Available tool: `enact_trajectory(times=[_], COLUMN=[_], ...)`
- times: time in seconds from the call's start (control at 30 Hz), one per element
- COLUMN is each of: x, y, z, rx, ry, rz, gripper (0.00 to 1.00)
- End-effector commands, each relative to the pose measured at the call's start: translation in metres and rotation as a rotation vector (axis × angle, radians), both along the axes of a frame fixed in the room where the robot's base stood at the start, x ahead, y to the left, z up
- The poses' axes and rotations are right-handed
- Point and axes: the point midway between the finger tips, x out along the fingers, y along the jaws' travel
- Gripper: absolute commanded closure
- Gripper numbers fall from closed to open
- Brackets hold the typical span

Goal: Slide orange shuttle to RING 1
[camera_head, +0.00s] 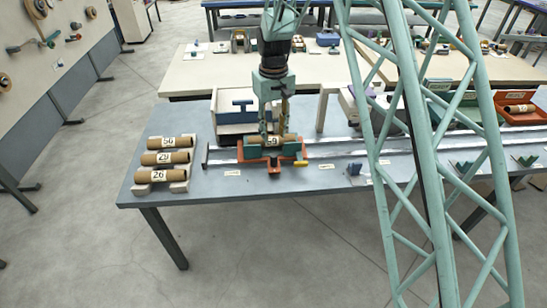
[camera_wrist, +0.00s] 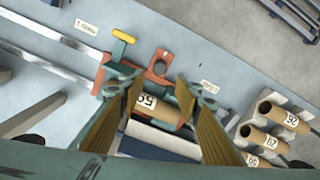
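The orange shuttle (camera_head: 274,157) sits on the pale rails at the left part of the table. Its orange body (camera_wrist: 160,67) also shows in the wrist view. A brown tube with a number label (camera_head: 285,142) lies across its green cradle, and the tube (camera_wrist: 157,106) is partly hidden by my fingers in the wrist view. My gripper (camera_head: 273,131) points down over the shuttle and tube. Its fingers (camera_wrist: 159,88) are spread apart, with the label visible between them. Whether a fingertip touches the shuttle is unclear. A small label (camera_wrist: 87,27) lies beside the rail, its text hard to read.
Several labelled brown tubes (camera_head: 170,157) rest on supports at the table's left end. The rails (camera_head: 345,154) run right, past green brackets (camera_head: 463,168). A teal lattice of beams crosses the right foreground.

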Motion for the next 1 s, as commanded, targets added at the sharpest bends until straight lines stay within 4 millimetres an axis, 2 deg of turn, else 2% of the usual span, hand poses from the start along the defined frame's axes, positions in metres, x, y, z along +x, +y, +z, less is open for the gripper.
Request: enact_trajectory(times=[1.0], x=[0.0], y=[0.0], z=[-0.116], rx=[0.0], ry=[0.001], rz=[0.0], gripper=[0.69])
